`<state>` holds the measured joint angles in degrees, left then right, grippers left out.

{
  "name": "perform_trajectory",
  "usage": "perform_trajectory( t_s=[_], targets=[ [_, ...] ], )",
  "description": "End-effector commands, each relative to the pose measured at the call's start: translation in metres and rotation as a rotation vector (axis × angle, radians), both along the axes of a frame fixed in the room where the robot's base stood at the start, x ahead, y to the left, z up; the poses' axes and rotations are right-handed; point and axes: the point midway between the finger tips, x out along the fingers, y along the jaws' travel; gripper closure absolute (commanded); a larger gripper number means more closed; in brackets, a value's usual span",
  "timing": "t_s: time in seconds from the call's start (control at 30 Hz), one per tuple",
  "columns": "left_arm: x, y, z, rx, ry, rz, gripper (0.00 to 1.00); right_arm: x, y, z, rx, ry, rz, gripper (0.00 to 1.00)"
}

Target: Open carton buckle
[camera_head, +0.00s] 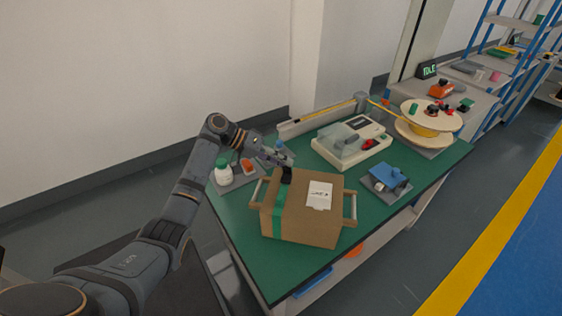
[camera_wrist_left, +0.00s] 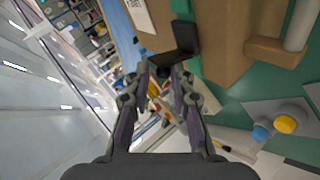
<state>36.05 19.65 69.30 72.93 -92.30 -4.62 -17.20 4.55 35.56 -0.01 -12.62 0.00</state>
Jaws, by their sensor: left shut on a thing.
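A brown cardboard carton (camera_head: 316,232) sits on the green table top, with a green strap (camera_head: 278,212) down its left side and a white label (camera_head: 319,195) on top. A black buckle (camera_head: 287,174) is at its upper left edge. In the left wrist view the buckle (camera_wrist_left: 184,38) shows as two dark plates at an angle against the carton (camera_wrist_left: 222,35). My left gripper (camera_head: 285,161) is at the buckle, its fingertips (camera_wrist_left: 161,75) close together and shut on the buckle's lower plate. The exact contact is partly hidden. My right gripper is not in view.
Light handles (camera_head: 350,207) stick out from the carton's sides. A clear-lidded machine (camera_head: 350,143), a blue part on a grey plate (camera_head: 387,178) and a cable spool (camera_head: 424,121) stand behind and right. The table's front right is clear.

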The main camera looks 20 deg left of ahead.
Motion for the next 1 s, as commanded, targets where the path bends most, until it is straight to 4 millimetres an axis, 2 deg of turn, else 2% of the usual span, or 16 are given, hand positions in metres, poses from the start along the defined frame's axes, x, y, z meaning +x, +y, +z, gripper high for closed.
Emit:
perform_trajectory(
  t_s=[0.03,0.77,0.8,0.9,1.0],
  targets=[
    [-0.004,0.0005,-0.01,0.005,0.022,-0.003,1.0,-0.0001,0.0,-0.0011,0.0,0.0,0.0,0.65],
    [-0.004,0.0007,-0.0101,0.005,0.022,-0.003,1.0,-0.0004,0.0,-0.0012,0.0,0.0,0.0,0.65],
    [-0.004,0.0007,-0.0101,0.005,0.022,-0.003,0.76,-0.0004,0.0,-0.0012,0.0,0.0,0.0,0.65],
    [-0.0037,0.0007,-0.0099,0.005,0.021,-0.002,0.62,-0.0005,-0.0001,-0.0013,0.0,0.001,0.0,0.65],
    [-0.003,0.0006,-0.008,0.004,0.017,-0.002,0.61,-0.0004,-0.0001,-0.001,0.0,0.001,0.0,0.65]
  ],
)
